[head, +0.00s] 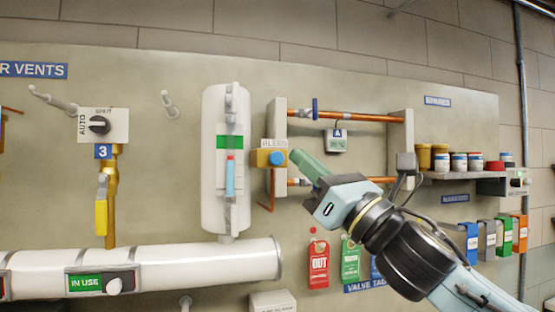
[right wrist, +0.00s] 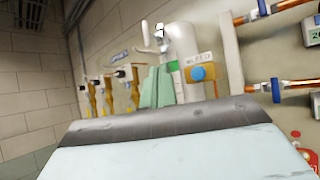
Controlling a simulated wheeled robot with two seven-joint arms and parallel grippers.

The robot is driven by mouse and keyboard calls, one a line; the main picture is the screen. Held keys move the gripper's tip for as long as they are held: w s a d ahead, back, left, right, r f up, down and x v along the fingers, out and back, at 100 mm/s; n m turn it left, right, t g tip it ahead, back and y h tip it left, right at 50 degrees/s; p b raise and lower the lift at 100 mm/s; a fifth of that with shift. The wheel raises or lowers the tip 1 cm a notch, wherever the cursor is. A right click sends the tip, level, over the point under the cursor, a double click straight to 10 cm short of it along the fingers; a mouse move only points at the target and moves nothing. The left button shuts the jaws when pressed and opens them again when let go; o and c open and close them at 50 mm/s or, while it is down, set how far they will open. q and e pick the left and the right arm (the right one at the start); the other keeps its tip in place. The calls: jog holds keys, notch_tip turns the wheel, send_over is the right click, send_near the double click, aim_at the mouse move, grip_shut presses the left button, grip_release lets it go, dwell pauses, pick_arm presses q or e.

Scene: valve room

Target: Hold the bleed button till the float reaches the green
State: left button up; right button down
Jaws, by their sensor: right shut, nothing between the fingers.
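The blue round bleed button (head: 277,158) sits on an orange box under the BLEED label, and it also shows in the right wrist view (right wrist: 198,73). To its left is a white vertical cylinder (head: 212,190) with a gauge. The gauge has a green band (head: 230,142), and a red float (head: 231,158) tops a blue column below that band. My right gripper (head: 294,155) is shut and empty, its green fingertips close to the right side of the button. Its fingers (right wrist: 156,86) are left of the button in the right wrist view. I cannot tell whether they touch it. My left gripper is not in view.
Copper pipes (head: 360,116) run right of the button. Red and green tags (head: 318,264) hang below my right gripper. A shelf with several jars (head: 458,162) is at right. A white horizontal pipe (head: 200,262) crosses the lower left.

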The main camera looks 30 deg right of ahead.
aim_at(276, 158)
jog(key=shift+w, duration=0.15)
jog(key=w+d+p, duration=0.2)
jog(key=w, duration=0.6)
jog(key=shift+w, duration=0.15)
jog(key=shift+w, duration=0.1)
dwell(1.8)
jog(key=shift+w+d, duration=0.15)
jog(key=shift+w, duration=0.2)
jog(key=shift+w+d+p, duration=0.1)
jog(key=shift+w+p, duration=0.3)
jog(key=shift+w, duration=0.05)
dwell(2.2)
jog(key=shift+s, duration=0.1)
dwell(1.1)
jog(key=shift+s+a, duration=0.2)
jog(key=shift+s, duration=0.6)
